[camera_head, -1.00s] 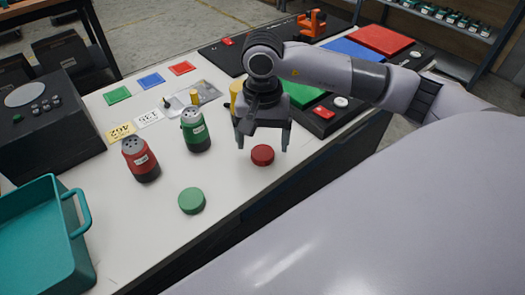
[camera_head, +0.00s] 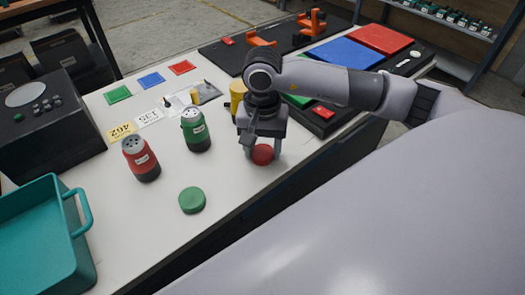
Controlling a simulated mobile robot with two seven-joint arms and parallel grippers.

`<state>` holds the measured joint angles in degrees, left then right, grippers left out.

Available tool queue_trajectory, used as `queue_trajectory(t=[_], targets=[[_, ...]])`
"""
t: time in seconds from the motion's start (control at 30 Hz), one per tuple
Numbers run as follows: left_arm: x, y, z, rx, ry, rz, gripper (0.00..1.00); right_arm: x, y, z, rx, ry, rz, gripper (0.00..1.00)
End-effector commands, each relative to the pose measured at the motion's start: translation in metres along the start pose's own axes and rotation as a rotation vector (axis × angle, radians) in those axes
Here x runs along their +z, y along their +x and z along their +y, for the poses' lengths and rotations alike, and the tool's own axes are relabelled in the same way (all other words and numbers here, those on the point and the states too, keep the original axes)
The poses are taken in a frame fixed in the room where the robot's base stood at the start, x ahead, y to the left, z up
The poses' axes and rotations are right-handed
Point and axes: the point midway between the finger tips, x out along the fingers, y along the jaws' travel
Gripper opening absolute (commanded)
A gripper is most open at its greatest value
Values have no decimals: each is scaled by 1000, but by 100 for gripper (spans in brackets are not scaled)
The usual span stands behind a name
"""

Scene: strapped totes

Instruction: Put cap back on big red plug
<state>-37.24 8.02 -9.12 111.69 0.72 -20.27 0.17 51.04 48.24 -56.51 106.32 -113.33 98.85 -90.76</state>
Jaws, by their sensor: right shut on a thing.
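The big red plug (camera_head: 141,160) stands upright on the white table at the left, with its holed top bare. The red cap (camera_head: 263,155) lies on the table near its front edge, to the right of the plug. My right gripper (camera_head: 262,152) has come down over the red cap and is shut on it, the fingers at its sides. The gripper body hides part of the cap. My left gripper is not in view.
A green plug (camera_head: 195,131) stands between the red plug and my right gripper. A green cap (camera_head: 192,200) lies in front of it. A teal tote (camera_head: 85,212) with a raised handle stands at the left. A yellow cylinder (camera_head: 237,92) is just behind the gripper.

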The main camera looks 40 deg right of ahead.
Motion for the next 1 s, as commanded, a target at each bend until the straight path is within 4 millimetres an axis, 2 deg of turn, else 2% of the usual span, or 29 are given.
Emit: queue_trajectory(t=[0.27,0.43,0.57,0.8,1.0], targets=[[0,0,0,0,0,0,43,0,-7,0,-1,0,0,27],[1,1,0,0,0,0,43,-1,-29,-1,-3,0,3,27],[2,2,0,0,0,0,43,-1,-61,-1,-6,-1,6,27],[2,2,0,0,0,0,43,-1,-137,-1,-5,0,5,27],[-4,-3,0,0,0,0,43,-1,-174,0,-1,1,4,27]])
